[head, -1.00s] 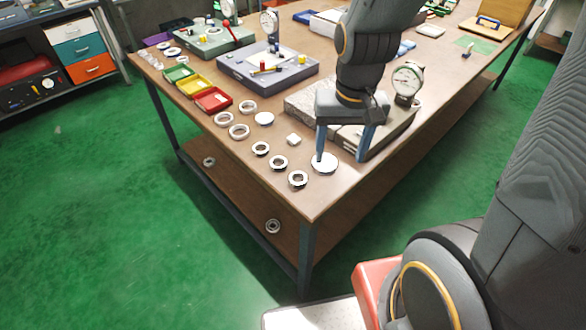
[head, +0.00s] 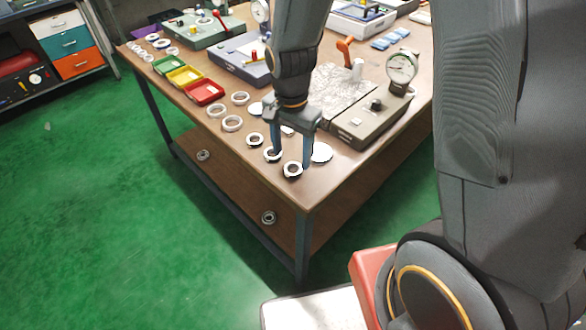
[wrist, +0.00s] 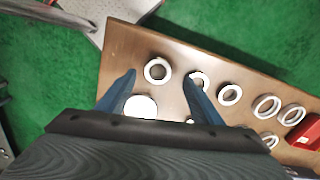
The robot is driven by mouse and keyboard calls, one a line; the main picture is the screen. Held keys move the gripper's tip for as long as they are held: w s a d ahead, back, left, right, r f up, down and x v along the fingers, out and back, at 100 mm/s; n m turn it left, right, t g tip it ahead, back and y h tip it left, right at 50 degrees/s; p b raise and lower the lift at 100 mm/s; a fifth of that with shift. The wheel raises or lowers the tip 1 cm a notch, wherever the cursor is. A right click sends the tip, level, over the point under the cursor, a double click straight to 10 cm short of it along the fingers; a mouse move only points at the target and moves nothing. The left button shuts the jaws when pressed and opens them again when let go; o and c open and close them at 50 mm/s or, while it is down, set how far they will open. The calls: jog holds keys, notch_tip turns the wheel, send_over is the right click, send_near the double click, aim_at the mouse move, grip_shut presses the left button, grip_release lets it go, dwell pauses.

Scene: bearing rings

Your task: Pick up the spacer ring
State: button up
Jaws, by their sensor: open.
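Several pale rings lie flat in a row along the table's near edge, and I cannot tell by look which one is the spacer ring. The nearest ring (head: 293,170) sits by the table corner; in the wrist view this corner ring (wrist: 157,70) shows between and just beyond the fingertips. My gripper (head: 292,160) is open, empty and pointing down above the near rings. In the wrist view my gripper (wrist: 160,79) has its right finger partly covering a second ring (wrist: 201,77). That second ring (head: 272,154) shows behind a finger in the head view.
A white disc (head: 322,152) lies right of the gripper. More rings (head: 232,123) and a red tray (head: 205,92) lie further back. A dial gauge (head: 402,67) on a grey stand is at right. The table edge is close to the corner ring.

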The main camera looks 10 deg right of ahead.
aim_at(293, 168)
jog(key=shift+s+d+f+p, duration=0.15)
jog(key=shift+f+p, duration=0.3)
jog(key=shift+f, duration=1.7)
jog(key=c, duration=1.2)
jog(key=shift+r, duration=0.1)
